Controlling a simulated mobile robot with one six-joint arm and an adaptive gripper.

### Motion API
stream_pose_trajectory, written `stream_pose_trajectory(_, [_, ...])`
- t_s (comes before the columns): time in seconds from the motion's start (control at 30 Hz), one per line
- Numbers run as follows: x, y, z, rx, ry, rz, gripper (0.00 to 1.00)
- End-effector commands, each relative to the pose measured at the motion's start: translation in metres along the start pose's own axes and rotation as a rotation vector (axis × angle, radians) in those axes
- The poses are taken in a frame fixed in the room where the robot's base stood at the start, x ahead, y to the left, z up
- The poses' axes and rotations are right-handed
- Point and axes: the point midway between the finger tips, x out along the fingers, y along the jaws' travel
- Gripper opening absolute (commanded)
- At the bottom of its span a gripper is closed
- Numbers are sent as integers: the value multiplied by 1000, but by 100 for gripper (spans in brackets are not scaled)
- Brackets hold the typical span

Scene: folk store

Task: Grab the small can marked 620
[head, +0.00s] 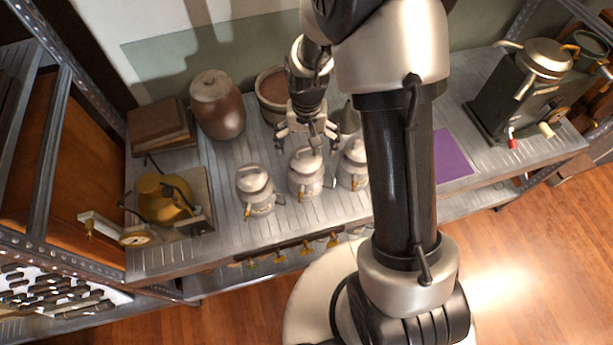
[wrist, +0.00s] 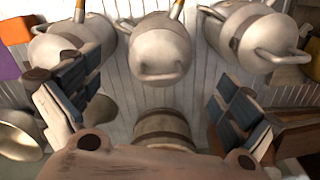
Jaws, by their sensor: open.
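Three small pale metal cans with lids and wire handles stand in a row on the bench. In the head view they are the left can (head: 256,190), the middle can (head: 305,176) and the right can (head: 352,165), which my arm partly covers. I cannot read the number 620 on any of them. My gripper (head: 306,132) is open and empty, just above and behind the middle can. In the wrist view, my open fingers (wrist: 150,108) spread on both sides, with the middle can (wrist: 160,48) ahead between them. The other cans (wrist: 75,45) (wrist: 250,36) flank it.
A brown lidded jar (head: 217,105) and a reddish-brown pot (head: 271,88) stand behind the cans. A yellow device (head: 165,198) is at the left. A purple sheet (head: 451,155) and a dark machine (head: 520,100) are at the right. Brass hooks line the bench's front edge.

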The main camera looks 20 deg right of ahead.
Motion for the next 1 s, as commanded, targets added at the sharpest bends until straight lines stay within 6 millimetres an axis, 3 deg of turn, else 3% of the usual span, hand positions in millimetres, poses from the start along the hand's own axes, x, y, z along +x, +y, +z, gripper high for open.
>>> stream_pose_trajectory(0.03, [14,0,1,0,-5,1,99])
stream_pose_trajectory(0.13, [31,0,1,0,-3,1,99])
stream_pose_trajectory(0.47, [52,-1,-1,-1,0,0,99])
stream_pose_trajectory(0.73, [92,-2,-4,-1,-2,1,99])
stream_pose_trajectory(1.0, [98,-2,-4,-1,0,0,99])
